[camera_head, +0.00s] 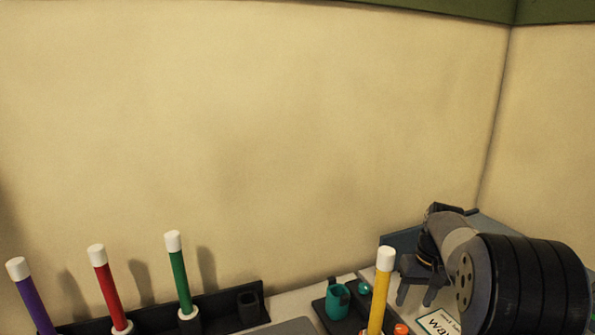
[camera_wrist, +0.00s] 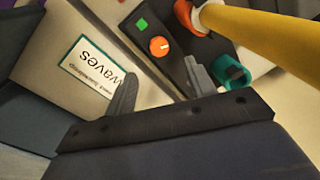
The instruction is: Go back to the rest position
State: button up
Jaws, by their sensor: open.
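My gripper (camera_head: 416,294) is at the lower right in the head view, above the table, with its two fingers apart and pointing down. Part of my arm fills the right side in front of it. In the wrist view my gripper (camera_wrist: 160,74) shows two grey fingers spread apart with nothing between them.
A yellow rod with a white top (camera_head: 381,290) stands upright left of my gripper. Purple (camera_head: 34,300), red (camera_head: 105,283) and green (camera_head: 178,275) rods stand in a dark rack at left. The wall above is bare.

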jog(key=shift+w+a+r+m+h, duration=0.15)
jog(key=shift+a+m+h, duration=0.1)
jog(key=shift+m, duration=0.6)
jog(key=shift+w+a+m+h, duration=0.1)
jog(key=shift+m+h, duration=0.1)
jog(key=shift+m, duration=0.7)
jog(key=shift+w+a+r+m+h, duration=0.15)
jog(key=shift+a+m+h, duration=0.1)
jog(key=shift+m, duration=0.6)
